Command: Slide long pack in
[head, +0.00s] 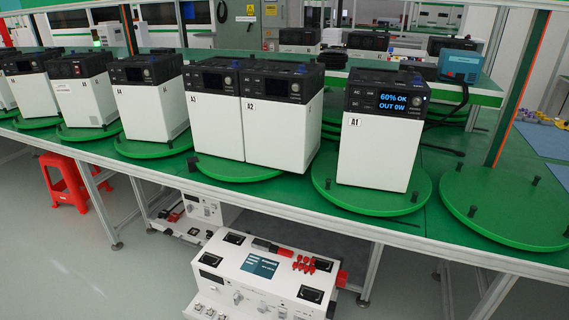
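White packs with black tops stand upright in a row on green turntables. Pack A1 (372,155) shows a lit screen reading "60% OK OUT 0W" and stands on its own turntable (405,202). Pack A2 (277,135) and pack A3 (213,128) stand side by side at one turntable (225,171). A2 is at its right side. Pack A4 (150,110) stands on the turntable to their left. I cannot tell which pack is the long one. Neither of my grippers is in view.
An empty turntable (495,202) with small dark posts is at the right of the green bench. More packs (84,95) stand at the left. A blue-and-grey device (460,63) sits behind. Below are a white test unit (262,272) and a red stool (62,178).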

